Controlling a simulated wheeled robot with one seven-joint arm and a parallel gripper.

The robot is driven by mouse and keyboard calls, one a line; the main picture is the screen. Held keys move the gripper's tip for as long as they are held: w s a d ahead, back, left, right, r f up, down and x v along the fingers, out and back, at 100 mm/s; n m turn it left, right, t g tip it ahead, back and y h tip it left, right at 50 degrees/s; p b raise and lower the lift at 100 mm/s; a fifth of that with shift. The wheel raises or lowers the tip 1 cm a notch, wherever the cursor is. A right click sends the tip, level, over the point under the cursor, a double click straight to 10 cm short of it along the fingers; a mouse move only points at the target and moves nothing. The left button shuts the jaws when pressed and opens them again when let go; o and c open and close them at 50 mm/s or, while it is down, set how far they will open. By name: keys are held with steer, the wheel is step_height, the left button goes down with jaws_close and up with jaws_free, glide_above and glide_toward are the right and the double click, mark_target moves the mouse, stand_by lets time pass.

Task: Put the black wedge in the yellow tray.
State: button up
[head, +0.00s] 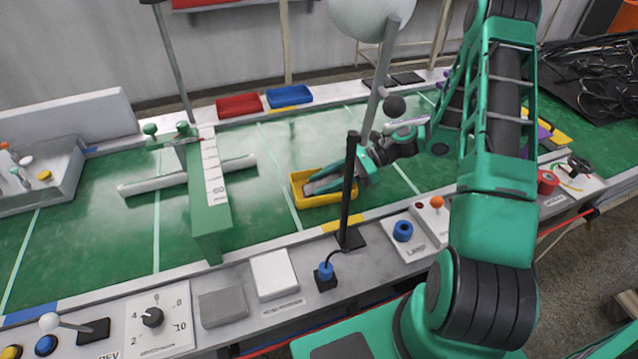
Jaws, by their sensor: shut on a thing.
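The yellow tray (298,200) stands on the green table near the middle of the head view, with its right side partly covered by my gripper. My gripper (326,184) comes in from the right, low, with its fingers at the tray's opening. It is shut on a small dark grey piece, which looks like the black wedge but is mostly hidden by the fingers and the tray. I cannot tell whether this piece touches the tray floor. No other black wedge stands out clearly.
A thin black post (348,190) stands just in front of my gripper. A green beam (208,205) stands left of the tray. A red tray (240,106) and a blue tray (289,96) are at the back. Green table between beam and yellow tray is clear.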

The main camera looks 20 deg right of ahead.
steer(key=o, duration=0.8)
steer(key=shift+f, duration=0.1)
steer(key=shift+o, duration=0.2)
